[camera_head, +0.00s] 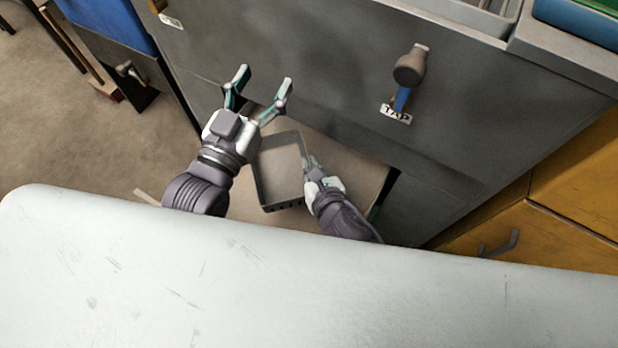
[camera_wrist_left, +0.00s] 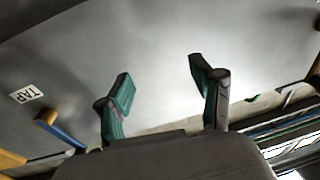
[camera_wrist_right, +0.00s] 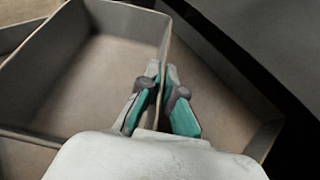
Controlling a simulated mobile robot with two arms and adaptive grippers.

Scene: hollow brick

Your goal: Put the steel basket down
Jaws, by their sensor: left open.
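The steel basket (camera_head: 281,168) is a grey, open-topped rectangular tray with holes along its near side. It lies low in front of the dark grey cabinet, over a brown surface, and looks empty. My right gripper (camera_head: 309,162) is at its right wall. In the right wrist view the fingers (camera_wrist_right: 159,88) close on either side of the basket's thin wall (camera_wrist_right: 166,45). My left gripper (camera_head: 261,84) is open and empty, above and left of the basket, near the cabinet front. The left wrist view shows its fingers (camera_wrist_left: 164,95) wide apart. I cannot tell whether the basket's underside touches the surface.
The grey cabinet (camera_head: 330,80) carries a tap handle (camera_head: 410,66) with a "TAP" label (camera_head: 396,114). A brown surface (camera_head: 345,172) extends right of the basket. A yellow drawer unit (camera_head: 560,235) stands at right. A pale worktop (camera_head: 300,290) fills the foreground.

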